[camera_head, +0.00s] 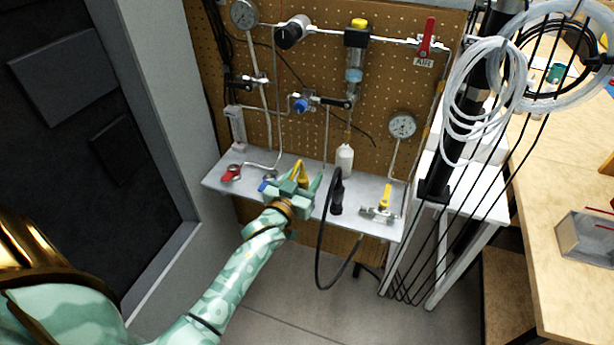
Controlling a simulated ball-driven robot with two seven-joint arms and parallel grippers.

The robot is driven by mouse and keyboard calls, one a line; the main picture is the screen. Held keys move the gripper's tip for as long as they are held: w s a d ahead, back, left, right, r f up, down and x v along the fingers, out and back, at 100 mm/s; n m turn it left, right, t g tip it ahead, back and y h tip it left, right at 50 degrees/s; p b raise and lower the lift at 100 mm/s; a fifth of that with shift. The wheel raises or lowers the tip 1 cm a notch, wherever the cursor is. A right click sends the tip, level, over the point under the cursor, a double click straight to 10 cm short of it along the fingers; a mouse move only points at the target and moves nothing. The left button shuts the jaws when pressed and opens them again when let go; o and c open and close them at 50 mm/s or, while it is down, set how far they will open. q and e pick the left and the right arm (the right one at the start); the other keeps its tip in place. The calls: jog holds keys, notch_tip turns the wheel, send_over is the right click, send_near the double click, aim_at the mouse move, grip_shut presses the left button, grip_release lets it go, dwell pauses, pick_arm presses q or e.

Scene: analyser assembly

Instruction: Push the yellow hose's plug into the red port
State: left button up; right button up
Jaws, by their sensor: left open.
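My left gripper (301,182) reaches over the grey shelf (362,185) and is open. A short yellow piece (299,168), which looks like the yellow hose, arches up at its fingers. Its lower end and plug are hidden by the gripper, and I cannot tell whether the fingers touch it. A red round fitting (231,173), possibly the red port, sits at the shelf's left end, to the left of the gripper and apart from it. My right gripper is not in view.
A blue fitting (263,186) is just left of the gripper. A white bottle (344,158), a black hose (321,240) and a yellow-handled valve (384,198) stand to the right. Pipes and gauges cover the pegboard (300,85) behind. Hose coils (480,90) hang at right.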

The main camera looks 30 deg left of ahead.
pick_arm(q)
jog(key=shift+w+a, duration=0.1)
jog(key=shift+w, duration=0.5)
jog(key=c, duration=1.1)
jog(key=shift+r, duration=0.1)
jog(key=shift+r, duration=0.1)
notch_tip(320, 180, up, 4)
jog(key=p, duration=0.4)
jog(key=shift+r, duration=0.15)
